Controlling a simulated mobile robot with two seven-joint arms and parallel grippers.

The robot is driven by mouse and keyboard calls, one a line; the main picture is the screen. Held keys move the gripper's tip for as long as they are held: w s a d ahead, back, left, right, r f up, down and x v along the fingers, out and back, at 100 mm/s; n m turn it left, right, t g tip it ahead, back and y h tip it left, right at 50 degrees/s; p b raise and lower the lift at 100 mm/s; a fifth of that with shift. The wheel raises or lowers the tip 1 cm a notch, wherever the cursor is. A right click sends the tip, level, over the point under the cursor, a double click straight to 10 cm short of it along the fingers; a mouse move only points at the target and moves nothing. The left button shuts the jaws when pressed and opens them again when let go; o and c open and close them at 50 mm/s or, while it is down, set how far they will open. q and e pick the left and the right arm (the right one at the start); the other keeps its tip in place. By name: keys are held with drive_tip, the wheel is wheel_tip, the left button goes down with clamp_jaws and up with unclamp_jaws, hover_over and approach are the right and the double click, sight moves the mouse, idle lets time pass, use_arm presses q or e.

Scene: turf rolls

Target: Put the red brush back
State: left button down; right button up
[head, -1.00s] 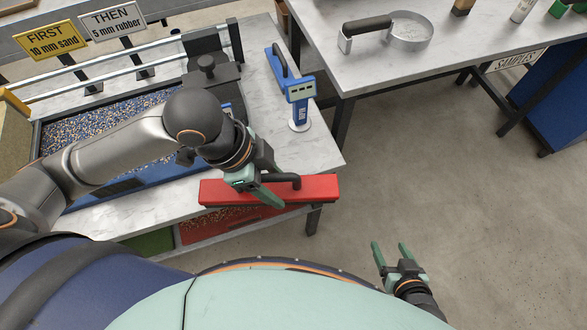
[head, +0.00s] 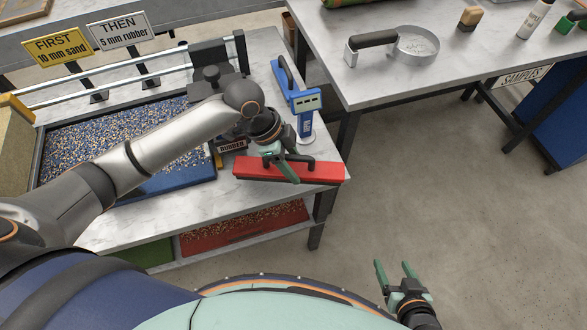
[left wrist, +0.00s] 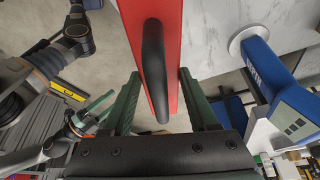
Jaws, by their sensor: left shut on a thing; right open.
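The red brush (head: 322,171), a long red bar with a black loop handle, is held level at the front right corner of the left table. How far it is above the tabletop is hard to tell. My left gripper (head: 283,168) is shut on its black handle. In the left wrist view the red bar (left wrist: 170,30) runs between the green fingers, with the black handle (left wrist: 153,65) in front of it. My right gripper (head: 395,267) is open and empty over the floor at the lower right.
A blue device with a display (head: 306,102) stands just behind the brush. A red tray (head: 245,229) is on the shelf below. The SAMPLES table (head: 450,70) holds a round pan.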

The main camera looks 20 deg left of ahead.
use_arm(q)
drive_tip(key=shift+w+f, duration=0.35)
drive_tip(key=shift+f, duration=1.5)
drive_tip(key=shift+f, duration=0.2)
drive_tip(key=shift+c, duration=0.9)
unclamp_jaws()
drive_tip(key=p+v, duration=0.1)
drive_tip(key=v, duration=1.1)
drive_tip(key=shift+r, duration=0.25)
